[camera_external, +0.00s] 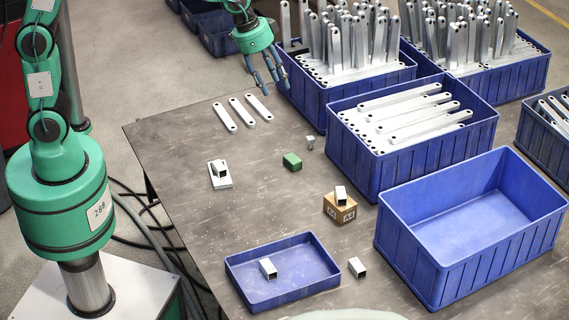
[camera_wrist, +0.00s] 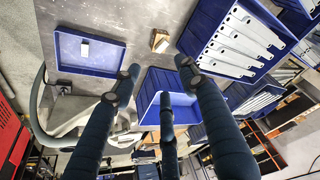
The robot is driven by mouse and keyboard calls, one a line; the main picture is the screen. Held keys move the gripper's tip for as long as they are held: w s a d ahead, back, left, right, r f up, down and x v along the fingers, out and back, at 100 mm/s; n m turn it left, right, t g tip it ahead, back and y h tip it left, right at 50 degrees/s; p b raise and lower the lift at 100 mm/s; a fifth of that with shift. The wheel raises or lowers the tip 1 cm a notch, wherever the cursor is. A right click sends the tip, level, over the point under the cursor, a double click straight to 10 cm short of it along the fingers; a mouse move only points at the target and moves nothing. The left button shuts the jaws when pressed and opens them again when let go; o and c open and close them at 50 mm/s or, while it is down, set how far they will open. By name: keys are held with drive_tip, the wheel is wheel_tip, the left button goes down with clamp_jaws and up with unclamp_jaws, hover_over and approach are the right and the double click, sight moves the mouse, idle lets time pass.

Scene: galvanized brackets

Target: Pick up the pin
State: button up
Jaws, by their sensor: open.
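A small grey piece with a wider top, which looks like the pin (camera_external: 310,142), stands on the table just right of a green block (camera_external: 292,161) in the external view. It is small, and I cannot make it out in the wrist view. My gripper (camera_external: 268,80) is open and empty, raised near the table's far edge, up and left of the pin in the picture and well apart from it. In the wrist view its dark fingers (camera_wrist: 160,80) are spread with nothing between them.
Blue bins of metal bars (camera_external: 345,160) stand on the right, with an empty blue bin (camera_external: 455,270) in front. A shallow blue tray (camera_external: 250,290) holds a metal piece. A cardboard block (camera_external: 340,211) bears another. Three flat bars (camera_external: 242,112) lie at the back left. Table space is free between.

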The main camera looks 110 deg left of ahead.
drive_tip(key=s+a+f+n+g, duration=0.1)
drive_tip(key=a+f+n, duration=0.2)
drive_tip(key=a+f, duration=2.5)
drive_tip(key=a, duration=0.3)
drive_tip(key=shift+s, duration=0.2)
drive_tip(key=shift+f, duration=0.2)
drive_tip(key=b, duration=0.2)
hover_over(310, 138)
drive_tip(key=s, duration=0.1)
wheel_tip(310, 138, down, 8)
drive_tip(key=shift+d, duration=0.35)
drive_tip(key=shift+f, duration=0.1)
drive_tip(key=shift+s+b+x, duration=0.15)
drive_tip(key=shift+b+x, duration=0.3)
drive_tip(key=shift+x, duration=0.8)
drive_tip(key=shift+s+b+x, duration=0.1)
drive_tip(key=shift+b+x, duration=0.3)
drive_tip(key=shift+x, duration=0.9)
drive_tip(key=shift+a, duration=0.1)
clamp_jaws()
